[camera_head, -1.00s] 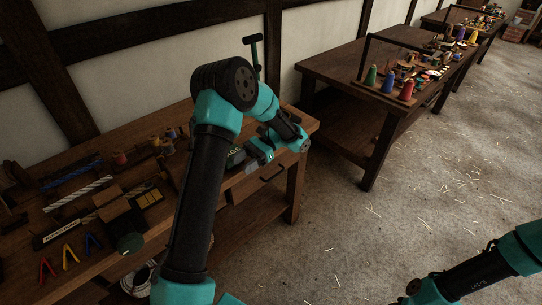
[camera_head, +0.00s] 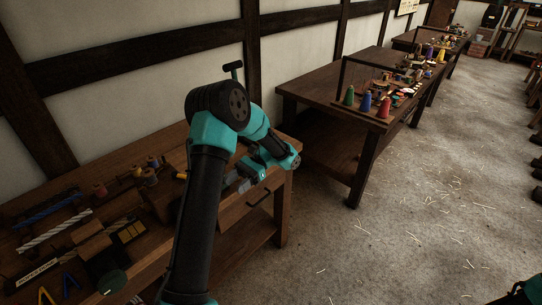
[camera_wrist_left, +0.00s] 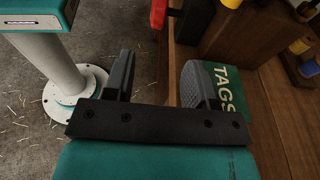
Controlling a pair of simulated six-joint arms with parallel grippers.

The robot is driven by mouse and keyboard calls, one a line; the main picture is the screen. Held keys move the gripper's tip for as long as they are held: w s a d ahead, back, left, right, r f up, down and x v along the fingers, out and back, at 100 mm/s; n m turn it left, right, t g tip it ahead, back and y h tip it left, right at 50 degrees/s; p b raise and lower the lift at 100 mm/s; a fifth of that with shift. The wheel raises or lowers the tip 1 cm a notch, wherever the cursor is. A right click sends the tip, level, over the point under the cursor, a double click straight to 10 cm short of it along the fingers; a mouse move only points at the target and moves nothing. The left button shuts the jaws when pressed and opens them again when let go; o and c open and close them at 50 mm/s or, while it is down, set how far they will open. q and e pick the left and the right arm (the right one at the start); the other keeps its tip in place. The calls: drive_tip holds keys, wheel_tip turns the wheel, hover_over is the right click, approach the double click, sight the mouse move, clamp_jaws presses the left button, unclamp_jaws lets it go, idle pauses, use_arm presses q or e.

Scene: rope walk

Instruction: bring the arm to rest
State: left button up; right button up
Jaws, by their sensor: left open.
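My left arm, teal and black, rises from the bottom of the head view and bends down to the right. Its left gripper (camera_head: 236,181) is by the front edge of the near workbench (camera_head: 152,262). In the left wrist view the two dark fingers (camera_wrist_left: 158,78) stand apart with nothing between them.
Further benches, one with colored cones (camera_head: 365,103), stand along the wall. The straw-strewn floor (camera_head: 400,220) to the right is open.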

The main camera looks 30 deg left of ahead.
use_arm(q)
drive_tip(key=s+d+f+n+t+h, duration=0.1)
drive_tip(key=s+d+f+t+h, duration=0.2)
drive_tip(key=d+f+t, duration=0.5)
drive_tip(key=s+d+f+n+t+h, duration=0.2)
drive_tip(key=s+d+f+t, duration=0.4)
drive_tip(key=d+f, duration=0.7)
wheel_tip(320, 180, down, 5)
drive_tip(key=t+h, duration=0.1)
drive_tip(key=t, duration=0.1)
drive_tip(key=shift+d+n+t, duration=0.3)
drive_tip(key=shift+d, duration=0.1)
drive_tip(key=shift+w+r, duration=0.15)
